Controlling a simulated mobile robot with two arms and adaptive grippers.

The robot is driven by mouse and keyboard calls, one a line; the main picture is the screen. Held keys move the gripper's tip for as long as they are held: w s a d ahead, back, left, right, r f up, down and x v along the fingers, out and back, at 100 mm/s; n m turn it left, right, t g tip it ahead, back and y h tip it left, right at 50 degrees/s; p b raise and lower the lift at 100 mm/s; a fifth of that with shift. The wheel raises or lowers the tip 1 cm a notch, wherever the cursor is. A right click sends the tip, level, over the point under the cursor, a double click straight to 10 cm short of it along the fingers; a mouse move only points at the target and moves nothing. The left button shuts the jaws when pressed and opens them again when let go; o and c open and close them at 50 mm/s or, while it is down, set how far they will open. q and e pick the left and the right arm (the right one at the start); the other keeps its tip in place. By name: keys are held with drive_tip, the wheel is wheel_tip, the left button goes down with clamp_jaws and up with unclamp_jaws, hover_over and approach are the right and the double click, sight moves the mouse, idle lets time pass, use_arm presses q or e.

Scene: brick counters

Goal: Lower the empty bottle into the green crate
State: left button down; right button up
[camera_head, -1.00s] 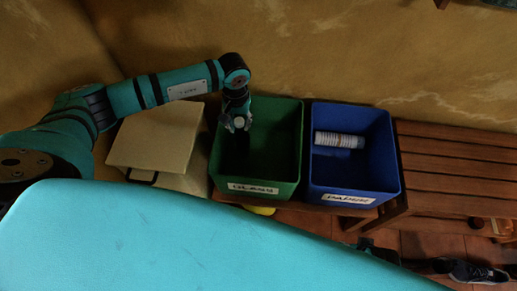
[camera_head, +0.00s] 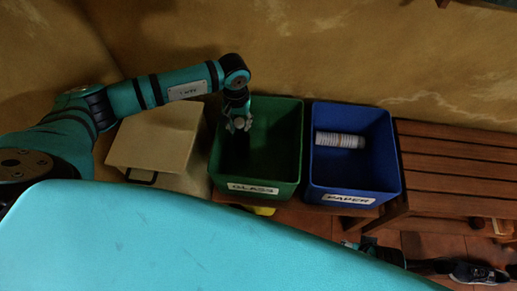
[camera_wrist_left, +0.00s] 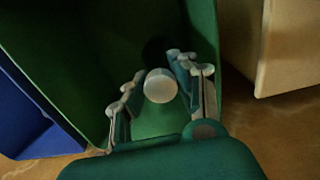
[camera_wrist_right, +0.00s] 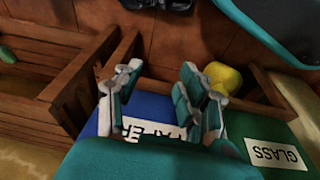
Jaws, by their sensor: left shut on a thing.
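The green crate (camera_head: 285,188), labelled GLASS, stands beside the blue one; its wall also shows in the left wrist view (camera_wrist_left: 60,60). My left gripper (camera_head: 238,124) points down inside its left part, as seen in the head view. In the left wrist view my left gripper (camera_wrist_left: 160,80) is shut on the bottle, of which a pale round end (camera_wrist_left: 160,86) shows between the fingers. The rest of the bottle is hidden or lost in the dark crate. My right gripper (camera_wrist_right: 160,95) has its fingers apart, with nothing between them, above the PAPER label.
A blue crate (camera_head: 372,190) labelled PAPER holds a stack of white cups (camera_head: 340,140). A beige lidded bin (camera_head: 155,148) stands left of the green crate. A slatted wooden bench (camera_head: 455,170) lies to the right. A yellow object (camera_wrist_right: 222,77) sits near the crates.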

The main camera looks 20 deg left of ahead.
sight(240, 131)
use_arm(q)
drive_tip(key=shift+f+b, duration=0.5)
drive_tip(key=shift+f, duration=0.05)
use_arm(e)
drive_tip(key=shift+w+v, duration=0.2)
drive_tip(key=shift+v, duration=0.65)
drive_tip(key=shift+w+v, duration=0.2)
drive_tip(key=shift+v, duration=0.65)
use_arm(q)
drive_tip(key=shift+f+b, duration=0.5)
use_arm(e)
drive_tip(key=shift+w+v, duration=0.15)
drive_tip(key=shift+v, duration=0.75)
drive_tip(key=shift+w+v, duration=0.2)
drive_tip(key=shift+v, duration=0.65)
use_arm(q)
drive_tip(key=shift+f+b, duration=1)
drive_tip(key=shift+f, duration=0.15)
use_arm(e)
drive_tip(key=shift+s+d+r+t, duration=0.1)
drive_tip(key=shift+s+r+t, duration=0.15)
drive_tip(key=shift+r, duration=0.55)
drive_tip(key=shift+s+r+t, duration=0.15)
drive_tip(key=shift+s+r, duration=0.1)
drive_tip(key=shift+r, duration=0.5)
use_arm(q)
drive_tip(key=c, duration=1)
unclamp_jaws()
wheel_tip(240, 131, up, 12)
